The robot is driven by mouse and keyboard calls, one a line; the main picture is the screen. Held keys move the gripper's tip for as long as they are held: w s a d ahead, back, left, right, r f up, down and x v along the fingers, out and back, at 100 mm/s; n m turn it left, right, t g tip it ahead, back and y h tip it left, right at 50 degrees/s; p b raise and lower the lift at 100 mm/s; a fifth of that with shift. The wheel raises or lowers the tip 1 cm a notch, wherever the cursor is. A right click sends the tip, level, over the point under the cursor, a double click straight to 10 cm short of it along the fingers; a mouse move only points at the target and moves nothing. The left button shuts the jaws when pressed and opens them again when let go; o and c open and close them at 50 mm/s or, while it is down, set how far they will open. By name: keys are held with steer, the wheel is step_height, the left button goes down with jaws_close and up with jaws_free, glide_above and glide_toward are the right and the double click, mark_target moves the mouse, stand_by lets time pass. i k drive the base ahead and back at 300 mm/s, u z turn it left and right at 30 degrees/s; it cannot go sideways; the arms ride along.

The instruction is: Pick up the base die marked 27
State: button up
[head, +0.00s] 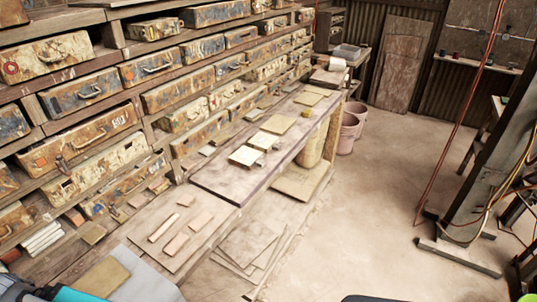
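Worn metal cases with handles fill the wooden shelves (28,102) on the left. Another rusty case (47,57) at the upper left has a red round mark. I cannot make out the number 27 on anything, so I cannot tell which thing is the base die. My gripper is not in view. Dark and teal parts at the bottom left edge may be mine, but no fingertips show.
A long wooden bench (222,180) runs along the shelves with flat tiles (246,155) on it. Boards lie beneath it. Pink buckets (350,128) stand beyond the bench. A metal post (478,185) stands at the right. The concrete floor (365,210) between is clear.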

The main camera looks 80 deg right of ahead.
mark_target(246, 158)
steer(key=z, duration=2.65)
